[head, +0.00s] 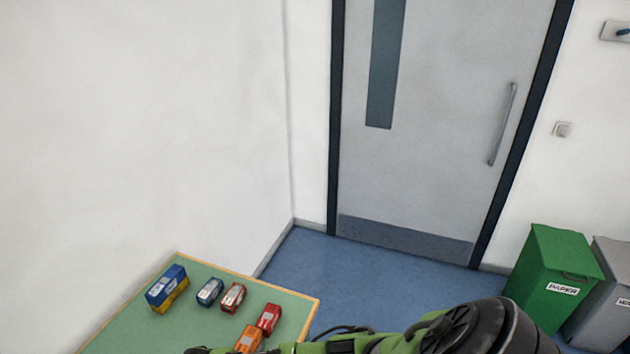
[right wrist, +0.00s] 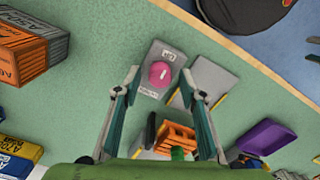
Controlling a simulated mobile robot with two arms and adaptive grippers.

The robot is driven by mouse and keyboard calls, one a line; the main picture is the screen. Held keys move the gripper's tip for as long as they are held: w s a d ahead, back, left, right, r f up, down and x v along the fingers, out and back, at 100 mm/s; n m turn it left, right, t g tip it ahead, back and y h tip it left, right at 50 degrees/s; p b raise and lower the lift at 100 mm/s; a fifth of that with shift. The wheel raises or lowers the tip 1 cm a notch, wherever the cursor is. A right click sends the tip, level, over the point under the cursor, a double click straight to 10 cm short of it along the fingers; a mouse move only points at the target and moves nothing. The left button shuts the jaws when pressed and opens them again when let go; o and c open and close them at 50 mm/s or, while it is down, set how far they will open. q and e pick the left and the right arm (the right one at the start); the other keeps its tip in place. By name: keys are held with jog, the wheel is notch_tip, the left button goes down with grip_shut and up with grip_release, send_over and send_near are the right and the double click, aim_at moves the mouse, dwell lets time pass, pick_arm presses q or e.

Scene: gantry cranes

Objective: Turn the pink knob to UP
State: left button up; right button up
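The pink knob (right wrist: 161,74) shows in the right wrist view, on a grey plate (right wrist: 149,86) lying on the green tabletop. A pale pointer mark shows on the knob. Small labels sit on the plate on both sides of the knob; the one toward the table edge looks like UP, and the other is too small to read surely. My right gripper (right wrist: 160,76) is open, its fingers spread wide to the left and right of the knob in the picture. The knob shows between the fingertips, with no contact visible; the height gap is hard to judge. My left gripper is not in view.
A second grey plate (right wrist: 213,80) lies close by the right finger. An orange crate (right wrist: 176,137), a purple tray (right wrist: 268,138) and a brown-orange box (right wrist: 28,52) are around.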

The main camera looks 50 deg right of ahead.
jog(key=n, duration=0.6)
jog(key=n+b, duration=0.2)
jog(key=n, duration=0.4)
jog(key=shift+f+n, duration=0.1)
jog(key=shift+n, duration=0.2)
notch_tip(320, 180, up, 14)
jog(key=b, duration=0.3)
jog(key=s+a+m+t+y, duration=0.2)
jog(key=s+a+m+y, duration=0.2)
jog(key=s+a+m, duration=0.5)
jog(key=s+d+f+m+t+h+b, duration=0.1)
jog(key=s+d+f+m+h+b, duration=0.2)
jog(key=d+f+m, duration=0.75)
jog(key=s+d+f+b, duration=0.1)
jog(key=s+d+f, duration=0.2)
jog(key=f, duration=1)
jog(key=s+d+f+g+b, duration=0.1)
jog(key=s+d+f, duration=0.2)
jog(key=s+f, duration=0.5)
notch_tip(320, 180, down, 6)
jog(key=shift+s+r+h+b, duration=0.15)
jog(key=shift+h+b, duration=0.15)
jog(key=shift+h, duration=0.1)
